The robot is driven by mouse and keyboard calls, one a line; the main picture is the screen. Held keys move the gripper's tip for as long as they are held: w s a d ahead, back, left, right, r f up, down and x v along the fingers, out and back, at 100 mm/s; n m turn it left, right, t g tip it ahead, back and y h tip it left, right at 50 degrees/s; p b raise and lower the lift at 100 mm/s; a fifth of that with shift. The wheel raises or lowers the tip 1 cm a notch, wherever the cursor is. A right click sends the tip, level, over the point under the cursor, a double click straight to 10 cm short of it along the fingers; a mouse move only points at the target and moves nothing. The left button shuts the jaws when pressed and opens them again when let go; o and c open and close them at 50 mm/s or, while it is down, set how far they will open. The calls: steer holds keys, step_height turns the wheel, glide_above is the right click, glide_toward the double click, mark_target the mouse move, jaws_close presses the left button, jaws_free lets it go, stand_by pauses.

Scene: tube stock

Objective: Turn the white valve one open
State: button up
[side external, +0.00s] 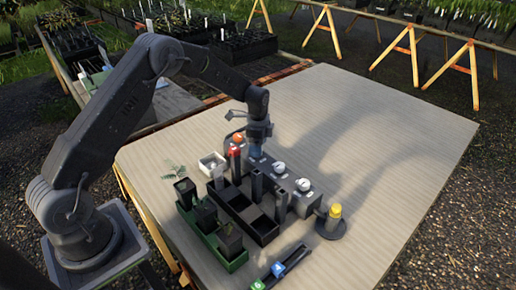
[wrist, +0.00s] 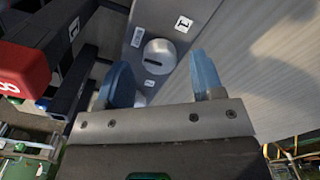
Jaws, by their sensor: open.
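My gripper (side external: 258,152) points down over the far end of a grey valve box. In the wrist view its two blue fingertips (wrist: 164,80) are apart with nothing held between them. A round pale valve knob (wrist: 160,56) with a dark slot lies just beyond the gap between the fingertips; I cannot tell whether they touch it. Two white valve knobs, a middle one (side external: 278,168) and a nearer one (side external: 303,185), stand further along the box. In the side view the gripper hides the box's far end. Number labels are too small to read surely.
Dark upright posts (side external: 257,184) and a black compartment tray (side external: 263,228) are in front. A green tray (side external: 232,262) holds pots. A yellow button (side external: 335,211) stands right. The table's right side is clear.

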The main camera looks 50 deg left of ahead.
steer(key=shift+f, duration=0.8)
steer(key=shift+c, duration=0.2)
steer(key=c, duration=0.9)
